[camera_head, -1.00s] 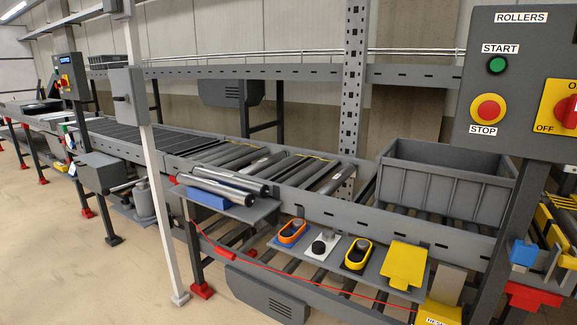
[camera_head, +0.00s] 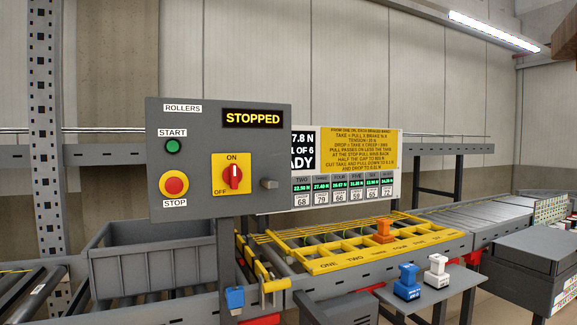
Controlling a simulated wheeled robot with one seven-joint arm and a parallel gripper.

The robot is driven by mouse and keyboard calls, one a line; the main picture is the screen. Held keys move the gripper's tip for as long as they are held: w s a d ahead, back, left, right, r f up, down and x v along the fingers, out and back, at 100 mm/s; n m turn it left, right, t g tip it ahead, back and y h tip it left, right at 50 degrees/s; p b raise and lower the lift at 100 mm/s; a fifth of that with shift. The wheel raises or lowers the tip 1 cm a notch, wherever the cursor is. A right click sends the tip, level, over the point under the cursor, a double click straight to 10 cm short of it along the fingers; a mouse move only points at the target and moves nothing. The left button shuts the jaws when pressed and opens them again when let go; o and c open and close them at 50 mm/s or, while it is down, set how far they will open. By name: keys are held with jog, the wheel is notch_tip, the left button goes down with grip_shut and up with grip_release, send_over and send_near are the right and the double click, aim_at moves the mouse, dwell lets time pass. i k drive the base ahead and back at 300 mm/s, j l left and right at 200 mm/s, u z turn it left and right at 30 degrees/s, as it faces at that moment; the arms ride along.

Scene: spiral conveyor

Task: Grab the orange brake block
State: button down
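An orange block (camera_head: 383,231) with a raised top sits on the yellow frame (camera_head: 330,262) over the rollers, right of the middle in the head view, near the lettering at its far right half. It looks like the orange brake block. A blue block (camera_head: 407,281) and a white block (camera_head: 436,271) of like shape stand on a small grey side table (camera_head: 437,298) in front of the conveyor. My gripper is not in view.
A grey control box (camera_head: 218,157) on a post stands in front of the conveyor, its display reading STOPPED. A grey bin (camera_head: 150,265) is at left. A dark cabinet (camera_head: 530,265) stands at right. A sign board (camera_head: 365,150) is behind the frame.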

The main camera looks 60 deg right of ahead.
aim_at(383, 236)
jog(key=z, duration=1.3)
jog(key=i+l, duration=0.1)
jog(key=l+u, duration=0.05)
jog(key=l, duration=0.05)
